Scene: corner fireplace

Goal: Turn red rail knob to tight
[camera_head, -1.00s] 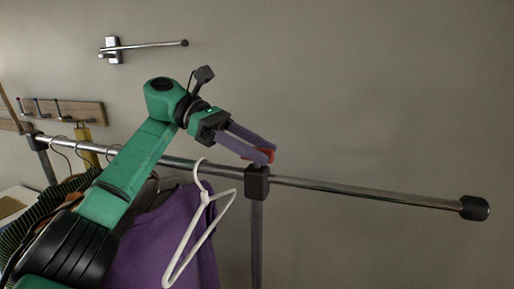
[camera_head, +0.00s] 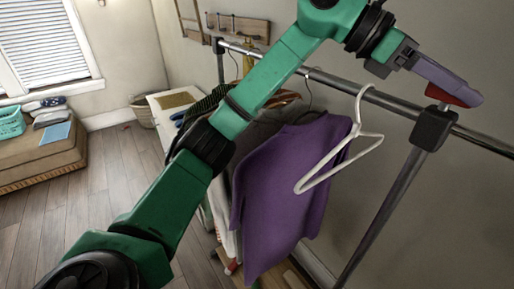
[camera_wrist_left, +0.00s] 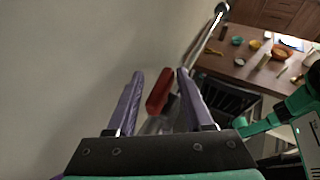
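The red rail knob (camera_head: 452,96) sits on top of the black clamp (camera_head: 433,128) where the rail meets its upright post. In the left wrist view the knob (camera_wrist_left: 158,92) is a red bar, slightly tilted, between the two purple fingers. My left gripper (camera_head: 470,92) is at the knob, and in the head view its near finger hides part of it. In the left wrist view the left gripper (camera_wrist_left: 160,75) is open around the knob, with gaps beside it. My right gripper is not in view.
A chrome rail (camera_head: 385,98) carries a white hanger (camera_head: 345,150), a purple garment (camera_head: 285,190) and other clothes left of the clamp. The wall is behind. The left wrist view shows a wooden table (camera_wrist_left: 240,68) with several bowls and small items.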

